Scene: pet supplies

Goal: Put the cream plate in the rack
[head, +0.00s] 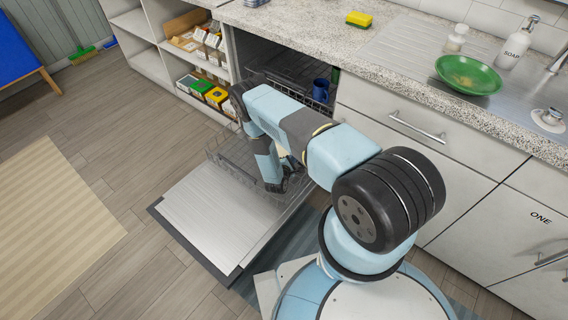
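The wire rack (228,166) is pulled out over the open dishwasher door in the head view. My arm reaches down over it, and my gripper (277,186) is low at the rack's right part. The fingers are dark and small here, and my arm hides much of them, so I cannot tell whether they are open or shut. I cannot make out the cream plate clearly. A small pale patch shows beside my wrist, but I cannot tell whether it is the plate or part of my arm.
The lowered dishwasher door (215,215) lies in front of the rack. A blue mug (320,91) stands in the upper part of the dishwasher. A green dish (468,75), a soap bottle (513,45) and a yellow sponge (359,19) are on the counter. Shelves with boxes (203,90) stand left.

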